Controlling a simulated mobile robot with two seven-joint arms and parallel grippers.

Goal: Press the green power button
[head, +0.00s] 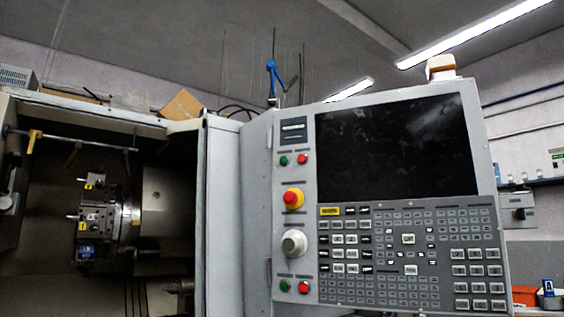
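The machine's control panel (309,230) fills the right half of the head view. Two green buttons show on its left strip. The upper green button (283,160) sits beside a red button (302,159), below a small dark label plate. The lower green button (284,286) sits beside another red button (304,287), below a grey knob (293,243). I cannot read which green button is the power button. Neither of my grippers is in view.
A red emergency stop on a yellow base (293,198) sits between the button pairs. A dark screen (398,148) and a keypad (409,258) fill the panel's right. At left, the machine's open chamber shows a tool turret (100,220).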

